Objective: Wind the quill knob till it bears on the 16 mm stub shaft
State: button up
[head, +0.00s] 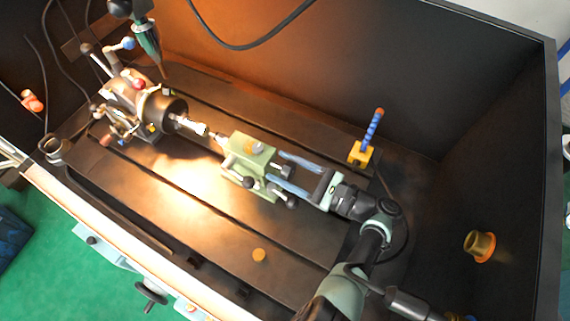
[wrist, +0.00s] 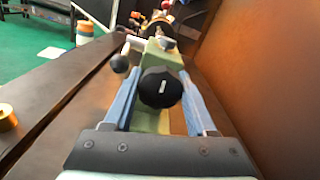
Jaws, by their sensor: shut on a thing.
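The green tailstock (head: 243,180) stands on the dark bed; it also shows in the wrist view (wrist: 146,122). Its black quill knob (wrist: 160,88) faces my wrist camera, and part of it shows in the head view (head: 287,171). My gripper (head: 276,167) has its two blue fingers on either side of the knob, shut on it. The bright stub shaft (head: 196,127) sticks out of the dark chuck (head: 166,112) toward the tailstock. The quill tip (head: 219,138) lies close to the shaft's end; I cannot tell whether they touch.
A ball-ended lever (head: 292,202) sits beside the knob, also in the wrist view (wrist: 120,64). A yellow block with a blue handle (head: 361,152) stands behind my gripper. An orange disc (head: 259,255) lies in front. A brass flanged piece (head: 481,246) is at right.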

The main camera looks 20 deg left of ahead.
aim_at(293, 173)
jog(key=shift+m, duration=0.5)
jog(key=o, duration=1.4)
jog(key=d, duration=0.2)
jog(key=d+b, duration=0.1)
jog(key=d, duration=0.1)
jog(key=s+d, duration=0.1)
jog(key=d, duration=0.1)
jog(key=shift+s+d+f, duration=0.1)
jog(key=shift+d, duration=0.2)
jog(key=shift+s+d+b, duration=0.15)
jog(key=shift+d+b, duration=0.15)
jog(key=shift+d, duration=0.15)
